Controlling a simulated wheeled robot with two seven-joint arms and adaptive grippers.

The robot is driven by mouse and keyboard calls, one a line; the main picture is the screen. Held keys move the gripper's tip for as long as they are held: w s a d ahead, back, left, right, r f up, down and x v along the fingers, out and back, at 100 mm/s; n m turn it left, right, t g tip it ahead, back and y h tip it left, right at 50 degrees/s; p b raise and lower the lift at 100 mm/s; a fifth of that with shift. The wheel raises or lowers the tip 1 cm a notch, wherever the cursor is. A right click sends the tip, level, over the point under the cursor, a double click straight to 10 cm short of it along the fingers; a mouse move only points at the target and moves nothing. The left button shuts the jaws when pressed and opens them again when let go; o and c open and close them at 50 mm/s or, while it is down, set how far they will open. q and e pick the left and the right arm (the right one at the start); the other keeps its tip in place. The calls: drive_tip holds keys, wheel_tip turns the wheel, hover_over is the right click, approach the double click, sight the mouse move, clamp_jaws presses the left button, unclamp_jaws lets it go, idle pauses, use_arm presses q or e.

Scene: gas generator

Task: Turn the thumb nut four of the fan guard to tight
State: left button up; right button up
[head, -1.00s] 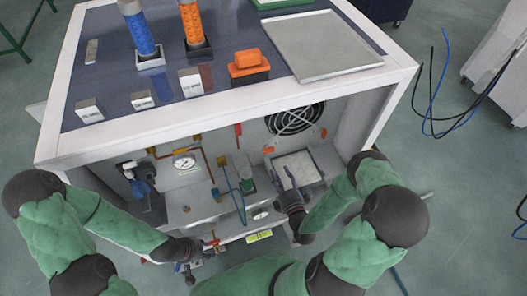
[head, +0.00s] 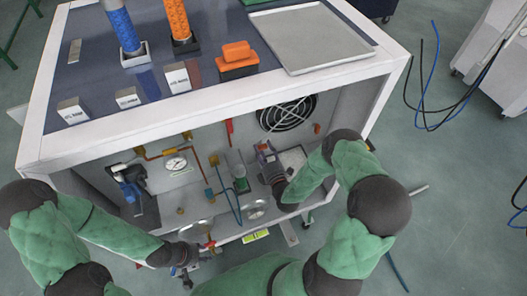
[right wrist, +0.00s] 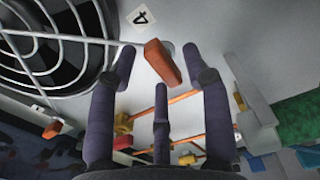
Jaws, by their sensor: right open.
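The fan guard (head: 287,113) is a round black grille on the pale back panel; part of it shows at left in the right wrist view (right wrist: 45,45). An orange thumb nut (right wrist: 163,62) beside the guard has a small tag (right wrist: 143,17) that looks like a tilted 4. My right gripper (right wrist: 160,68) is open, its fingers spread around the nut's position in the picture; I see no clear contact. In the head view my right gripper (head: 264,150) points at the panel below left of the guard and hides this nut. My left gripper (head: 186,272) is low at front, its fingers unclear.
Another orange nut (head: 317,128) sits right of the guard. Left of my right gripper are a pressure gauge (head: 175,162), copper pipes and a blue tube (head: 232,205). The cabinet's top frame (head: 200,113) overhangs the bay. A red-handled valve (head: 208,245) is near my left gripper.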

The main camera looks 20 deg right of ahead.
clamp_jaws()
drive_tip(key=shift+m, duration=0.4)
drive_tip(key=m+b, duration=0.1)
drive_tip(key=m, duration=0.3)
drive_tip(key=shift+d+f, duration=0.1)
drive_tip(key=m+b, duration=0.1)
drive_tip(key=m, duration=0.3)
drive_tip(key=shift+f, duration=0.1)
drive_tip(key=m, duration=0.4)
drive_tip(key=shift+d+m+b, duration=0.1)
drive_tip(key=shift+m+b, duration=0.25)
drive_tip(key=shift+m, duration=0.05)
drive_tip(key=shift+f+m, duration=0.15)
drive_tip(key=shift+m, duration=1.75)
